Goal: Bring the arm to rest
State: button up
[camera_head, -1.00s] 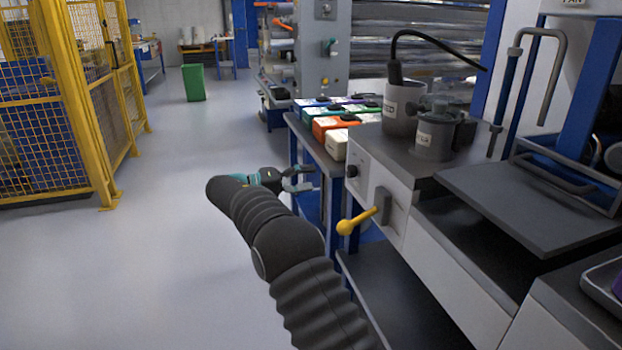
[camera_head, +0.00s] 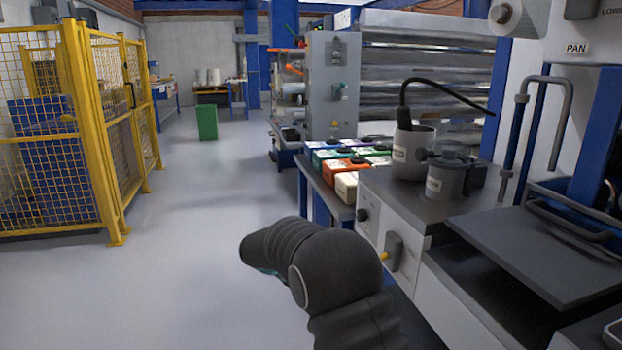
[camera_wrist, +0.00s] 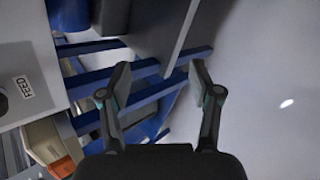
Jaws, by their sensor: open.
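My arm, in a dark ribbed cover, bends in the lower middle of the head view, beside the grey machine (camera_head: 400,215). My gripper is hidden behind the arm there, with only a sliver of teal showing. In the wrist view my gripper (camera_wrist: 160,82) is open. Its two fingers are apart with nothing between them. Beyond the fingers are blue table legs (camera_wrist: 150,92) and grey floor.
A yellow mesh fence (camera_head: 110,130) stands at the left. Clear floor (camera_head: 180,250) lies between it and the machine. Orange, green and white boxes (camera_head: 345,165) stand on a bench behind the machine. A yellow-tipped lever (camera_head: 384,257) sticks out of the machine's front.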

jog(key=s+d+r+m+t+y, duration=0.1)
jog(key=s+d+r+m+y, duration=0.1)
jog(key=s, duration=1)
jog(key=s+d+r+m+t+y, duration=0.1)
jog(key=s+d+r+y, duration=0.3)
jog(key=s, duration=0.9)
jog(key=s+d+r+m+t+y, duration=0.1)
jog(key=s+d+r+m+y, duration=0.2)
jog(key=s, duration=0.9)
jog(key=shift+s+d+r, duration=0.3)
jog(key=shift+d+r, duration=1.45)
jog(key=shift+r, duration=0.2)
